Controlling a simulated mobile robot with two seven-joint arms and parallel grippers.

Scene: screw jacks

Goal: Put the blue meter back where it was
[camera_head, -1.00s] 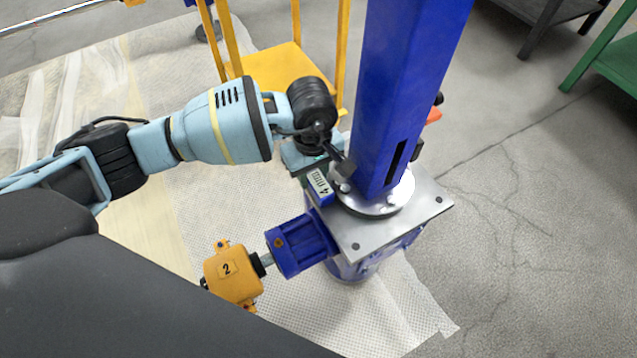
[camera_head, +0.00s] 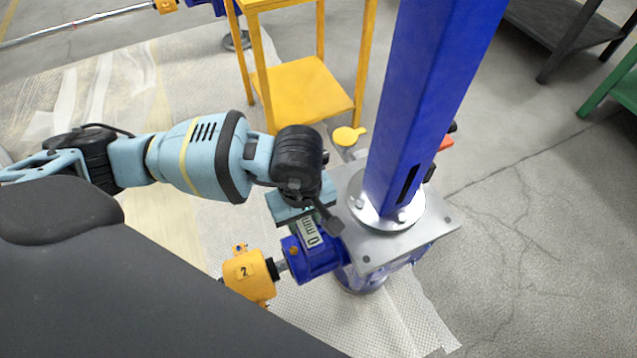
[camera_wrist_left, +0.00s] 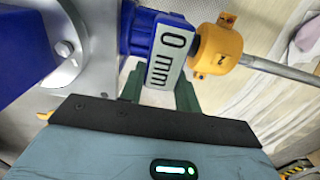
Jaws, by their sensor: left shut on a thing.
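The blue meter (camera_head: 309,233), with a pale display reading "0 mm", is in my left gripper (camera_head: 302,219). In the left wrist view the meter (camera_wrist_left: 167,58) shows between the green fingers of the gripper (camera_wrist_left: 160,94), which is shut on it. The meter is beside the left edge of the steel plate (camera_head: 440,222) of the blue screw jack (camera_head: 420,105), over the blue gearbox housing (camera_head: 318,257). I cannot tell whether it touches the jack. My right gripper is not in view.
An orange coupling housing marked 2 (camera_head: 247,275) sits on the shaft left of the jack. A yellow cart (camera_head: 305,92) stands behind, with a round yellow piece (camera_head: 347,136) beside it. Dark and green benches are at the upper right. Floor right of the jack is clear.

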